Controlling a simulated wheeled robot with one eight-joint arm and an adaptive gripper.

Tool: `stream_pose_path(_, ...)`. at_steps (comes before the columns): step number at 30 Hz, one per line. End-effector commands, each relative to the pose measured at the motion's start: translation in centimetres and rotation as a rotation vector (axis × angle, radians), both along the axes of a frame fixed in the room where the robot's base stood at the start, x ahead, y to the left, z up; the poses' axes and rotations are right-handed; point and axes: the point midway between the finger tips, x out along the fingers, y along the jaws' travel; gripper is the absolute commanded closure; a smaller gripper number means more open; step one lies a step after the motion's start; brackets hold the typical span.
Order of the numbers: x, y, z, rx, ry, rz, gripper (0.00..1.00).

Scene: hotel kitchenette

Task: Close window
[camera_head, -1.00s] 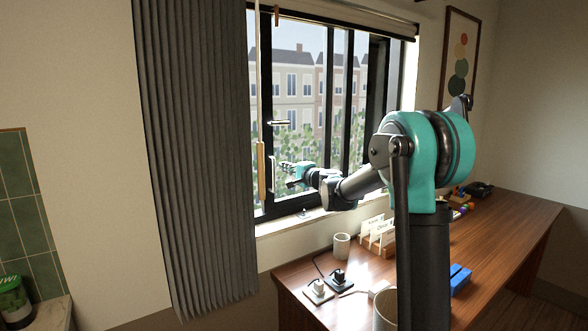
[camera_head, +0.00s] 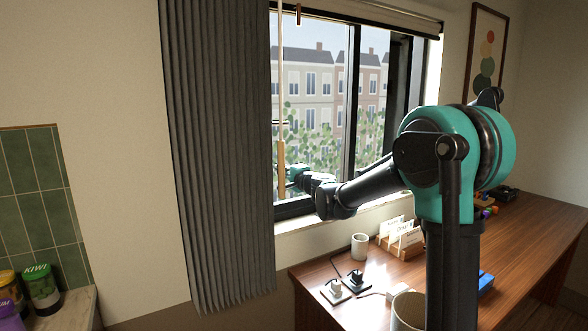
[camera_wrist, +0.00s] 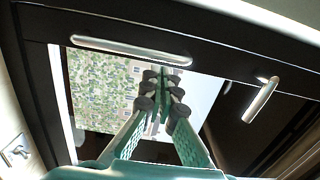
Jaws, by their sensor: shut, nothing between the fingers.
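The window (camera_head: 349,120) has a black frame and glass panes, with buildings and trees seen through it. Its left side is hidden behind the grey curtain, so I cannot tell how wide any gap is. My gripper (camera_head: 297,172) is at the lower left of the window, near the curtain edge. In the wrist view, the shut, empty fingers (camera_wrist: 162,92) are in front of the glass. A long pale bar handle (camera_wrist: 130,50) lies on the dark frame there, with a silver lever handle (camera_wrist: 262,98) to its right. Contact with the frame cannot be told.
A grey curtain (camera_head: 215,150) hangs left of the window, with a thin wand (camera_head: 281,165) at its edge. Below is a wooden desk (camera_head: 380,272) with a cup (camera_head: 360,246), a card holder (camera_head: 401,240) and plugs. Jars (camera_head: 41,287) stand at far left.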

Motion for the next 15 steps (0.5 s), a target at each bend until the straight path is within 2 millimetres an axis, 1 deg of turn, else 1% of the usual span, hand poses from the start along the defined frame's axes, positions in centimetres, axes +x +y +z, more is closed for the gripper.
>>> stream_pose_path(1,-0.38,0.52,0.0,0.0,0.0,0.002,1.0)
stream_pose_path(3,-0.58,0.78,-0.01,0.0,0.0,0.0,1.0)
stream_pose_path(15,-0.8,0.88,-0.02,0.0,0.0,0.004,1.0)
